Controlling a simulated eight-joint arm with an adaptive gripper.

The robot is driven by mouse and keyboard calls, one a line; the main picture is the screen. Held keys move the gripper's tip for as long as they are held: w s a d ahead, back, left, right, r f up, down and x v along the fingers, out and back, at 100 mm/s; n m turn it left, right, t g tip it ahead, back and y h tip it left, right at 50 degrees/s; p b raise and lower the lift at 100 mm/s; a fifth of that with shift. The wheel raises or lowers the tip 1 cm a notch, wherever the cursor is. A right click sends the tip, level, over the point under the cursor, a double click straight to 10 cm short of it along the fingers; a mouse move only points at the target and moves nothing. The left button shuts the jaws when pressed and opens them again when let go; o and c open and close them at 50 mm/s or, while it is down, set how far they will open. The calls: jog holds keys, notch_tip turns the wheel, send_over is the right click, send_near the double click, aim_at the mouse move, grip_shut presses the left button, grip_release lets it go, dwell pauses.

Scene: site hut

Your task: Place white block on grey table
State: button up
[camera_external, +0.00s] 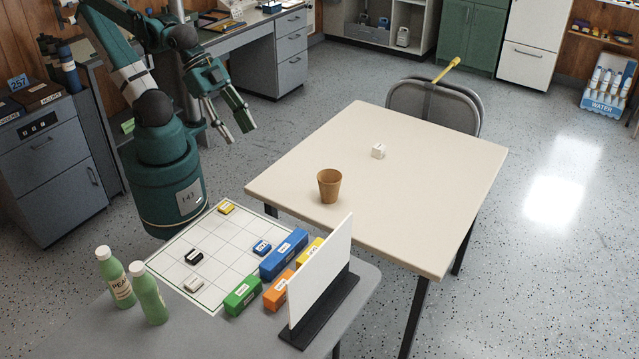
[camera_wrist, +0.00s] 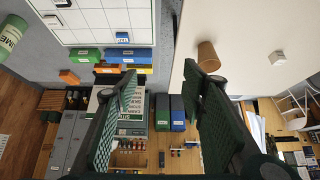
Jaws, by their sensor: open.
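A small white block (camera_external: 378,151) with a dark mark sits on the beige table, behind a brown cup. It also shows at the right of the wrist view (camera_wrist: 278,57). A flatter white piece (camera_external: 194,284) lies on the white grid board. The grey table (camera_external: 75,335) is in the foreground and carries that board. My gripper (camera_external: 238,128) is open and empty, raised in the air left of the beige table and apart from every block. Its two fingers (camera_wrist: 162,80) stand wide apart in the wrist view.
The brown cup (camera_external: 329,186) stands on the beige table (camera_external: 440,215). A white upright panel (camera_external: 320,270) on a black foot stands at the grey table's right side. Coloured blocks and two green bottles (camera_external: 150,295) crowd the grey table. A chair (camera_external: 435,105) is behind the beige table.

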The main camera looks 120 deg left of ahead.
jog(key=shift+w+a+r, duration=0.1)
dwell(0.3)
jog(key=w+a+r+m+g+p, duration=0.25)
jog(key=w+a+m, duration=0.25)
jog(key=w+a, duration=0.65)
jog(key=m+g+h+p, duration=0.3)
jog(key=m+g+h, duration=0.15)
jog(key=m, duration=0.85)
send_over(379, 146)
jog(key=a, duration=0.2)
notch_tip(379, 146, down, 19)
jog(key=shift+a+f, duration=0.5)
jog(key=shift+f, duration=0.05)
jog(key=shift+b+x, duration=0.45)
jog(key=shift+x, duration=0.85)
